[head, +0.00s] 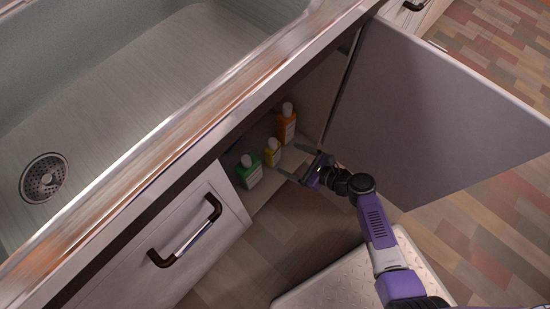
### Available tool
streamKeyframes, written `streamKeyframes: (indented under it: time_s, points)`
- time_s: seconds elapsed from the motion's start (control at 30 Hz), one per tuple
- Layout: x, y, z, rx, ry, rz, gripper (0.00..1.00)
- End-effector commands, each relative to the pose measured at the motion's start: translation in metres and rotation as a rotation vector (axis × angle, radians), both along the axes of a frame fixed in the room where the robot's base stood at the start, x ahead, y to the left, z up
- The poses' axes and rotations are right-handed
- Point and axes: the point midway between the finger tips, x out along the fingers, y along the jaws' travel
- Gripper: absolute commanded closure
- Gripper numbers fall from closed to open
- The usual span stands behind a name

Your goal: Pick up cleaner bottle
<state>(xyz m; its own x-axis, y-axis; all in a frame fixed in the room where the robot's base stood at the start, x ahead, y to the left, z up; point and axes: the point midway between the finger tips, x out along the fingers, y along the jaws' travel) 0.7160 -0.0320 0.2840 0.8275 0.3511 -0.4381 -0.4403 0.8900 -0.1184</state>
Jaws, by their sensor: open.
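Three small bottles stand upright in a row in the open cabinet under the sink: a green bottle (249,174) with a white cap, a smaller yellow bottle (272,154) with a white cap, and a taller orange bottle (287,126) with a white cap. I cannot tell which one is the cleaner bottle. My gripper (288,160) is at the cabinet opening, open and empty. Its fingers point towards the yellow bottle, just in front of it. I cannot tell whether a fingertip touches it.
The cabinet door (435,110) stands wide open on the right, close to my arm. The counter edge (195,115) runs above the opening. A closed cabinet front with a dark handle (186,237) is on the left. A sink (130,65) lies above.

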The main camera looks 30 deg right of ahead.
Motion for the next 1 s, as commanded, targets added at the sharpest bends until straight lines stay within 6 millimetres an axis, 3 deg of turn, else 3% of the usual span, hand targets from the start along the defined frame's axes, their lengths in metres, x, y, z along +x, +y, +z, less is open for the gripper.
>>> streamKeyframes:
  time_s: [0.03,0.2,0.57,0.8,1.0]
  points:
    - [0.01,-0.004,-0.007,0.05,-0.003,-0.016,0.18]
    - [0.026,-0.004,-0.007,0.138,-0.009,-0.036,0.18]
    - [0.052,0.009,-0.019,0.137,-0.008,-0.035,0.18]
    - [0.081,0.023,-0.031,0.136,-0.008,-0.036,0.18]
    - [0.087,0.026,-0.031,0.134,-0.007,-0.037,0.18]
